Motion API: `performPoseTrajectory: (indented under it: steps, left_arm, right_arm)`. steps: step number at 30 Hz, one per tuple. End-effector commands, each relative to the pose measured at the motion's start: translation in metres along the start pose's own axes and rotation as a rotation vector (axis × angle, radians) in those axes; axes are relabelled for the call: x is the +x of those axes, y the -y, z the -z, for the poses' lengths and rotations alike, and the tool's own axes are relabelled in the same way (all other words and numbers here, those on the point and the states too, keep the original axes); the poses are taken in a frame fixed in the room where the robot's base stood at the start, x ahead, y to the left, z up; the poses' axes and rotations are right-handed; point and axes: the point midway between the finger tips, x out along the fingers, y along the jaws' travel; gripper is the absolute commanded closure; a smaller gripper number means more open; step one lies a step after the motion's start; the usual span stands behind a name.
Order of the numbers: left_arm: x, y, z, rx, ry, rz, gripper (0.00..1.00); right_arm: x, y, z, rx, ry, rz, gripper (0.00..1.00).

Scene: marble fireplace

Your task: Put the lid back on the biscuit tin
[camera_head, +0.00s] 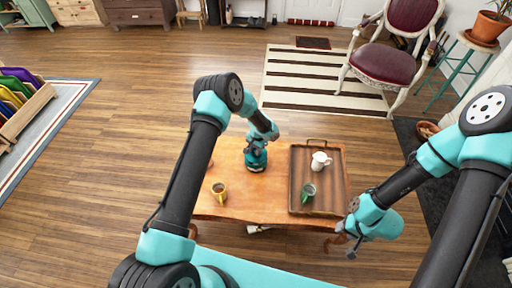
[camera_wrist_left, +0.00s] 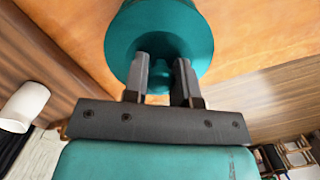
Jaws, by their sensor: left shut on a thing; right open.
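The teal biscuit tin (camera_head: 257,166) stands on the wooden table (camera_head: 235,205), left of the tray. My left gripper (camera_head: 256,149) is directly above it, pointing down. In the left wrist view, the gripper (camera_wrist_left: 161,64) is shut on the middle of the round teal lid (camera_wrist_left: 120,45), apparently by a small knob mostly hidden between the fingers. The lid is over the tin, and I cannot tell whether it is seated or slightly above the rim. My right gripper (camera_head: 348,240) is open and empty, off the table's front right corner.
A wooden tray (camera_head: 335,170) on the right of the table holds a white jug (camera_head: 320,161) and a green mug (camera_head: 308,192). The table between yellow mug and tray is clear.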

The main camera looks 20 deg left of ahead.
Motion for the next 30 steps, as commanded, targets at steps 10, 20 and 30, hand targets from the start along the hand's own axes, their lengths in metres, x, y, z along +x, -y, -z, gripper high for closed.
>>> performPoseTrajectory:
  steps: [10,20,30]
  left_arm:
    - [0.015,0.000,0.001,0.000,0.001,0.000,0.97]
    - [0.015,0.000,0.002,0.000,0.001,0.000,0.97]
    - [0.014,0.000,0.002,0.000,0.001,0.000,0.97]
  right_arm:
    - [0.000,0.000,0.000,0.000,0.000,0.000,0.57]
    - [0.000,0.000,0.000,0.000,0.000,0.000,0.57]
    - [0.000,0.000,0.000,0.000,0.000,0.000,0.57]
